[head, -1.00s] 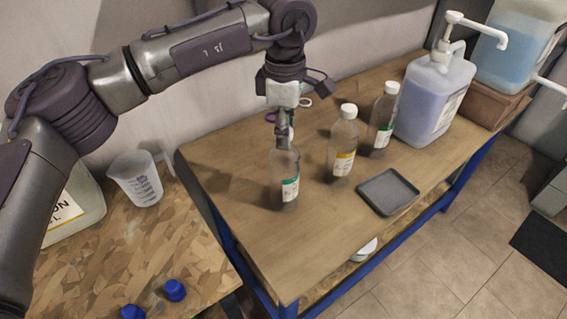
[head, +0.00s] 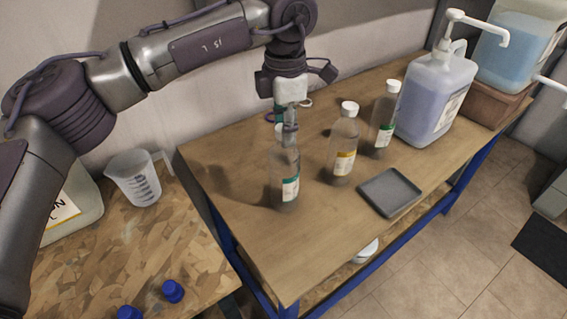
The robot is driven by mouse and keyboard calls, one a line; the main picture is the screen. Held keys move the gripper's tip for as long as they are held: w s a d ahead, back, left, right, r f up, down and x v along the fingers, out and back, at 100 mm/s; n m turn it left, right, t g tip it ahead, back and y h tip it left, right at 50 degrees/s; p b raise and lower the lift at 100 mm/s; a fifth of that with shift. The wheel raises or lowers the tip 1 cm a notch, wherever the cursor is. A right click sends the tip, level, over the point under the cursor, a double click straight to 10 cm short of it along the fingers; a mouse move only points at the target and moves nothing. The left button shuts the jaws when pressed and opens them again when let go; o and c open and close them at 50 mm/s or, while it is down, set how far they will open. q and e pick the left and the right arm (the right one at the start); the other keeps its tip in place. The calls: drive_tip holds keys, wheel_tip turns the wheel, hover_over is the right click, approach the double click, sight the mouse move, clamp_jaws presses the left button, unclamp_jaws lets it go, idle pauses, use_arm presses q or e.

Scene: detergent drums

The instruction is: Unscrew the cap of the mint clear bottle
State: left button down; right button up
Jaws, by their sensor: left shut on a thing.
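The clear bottle with the mint-green label (head: 284,178) stands upright near the left end of the wooden bench. My left gripper (head: 288,132) points down over it from above and is shut at the bottle's white cap (head: 281,131), which the fingers mostly hide. I cannot tell whether the cap is still seated on the neck. A clear bottle with a yellow label (head: 343,147) and a white cap stands to the right. Farther right is another clear bottle (head: 383,122) with a green label and white cap. My right gripper is not in view.
A grey tray (head: 390,191) lies in front of the bottles. A lilac pump jug (head: 436,95) stands at the right, near a blue container (head: 515,55). A measuring jug (head: 134,178) and blue caps (head: 173,291) are on the left table. The bench's front left is clear.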

use_arm(q)
drive_tip(key=shift+f, duration=0.15)
drive_tip(key=shift+n, duration=0.7)
drive_tip(key=shift+r+p, duration=0.9)
drive_tip(key=shift+r, duration=0.7)
drive_tip(key=shift+r+p, duration=1.35)
drive_tip(key=shift+r, duration=0.65)
drive_tip(key=shift+r, duration=0.15)
drive_tip(key=shift+r+p, duration=1.05)
drive_tip(key=shift+r, duration=0.25)
drive_tip(key=shift+r, duration=0.2)
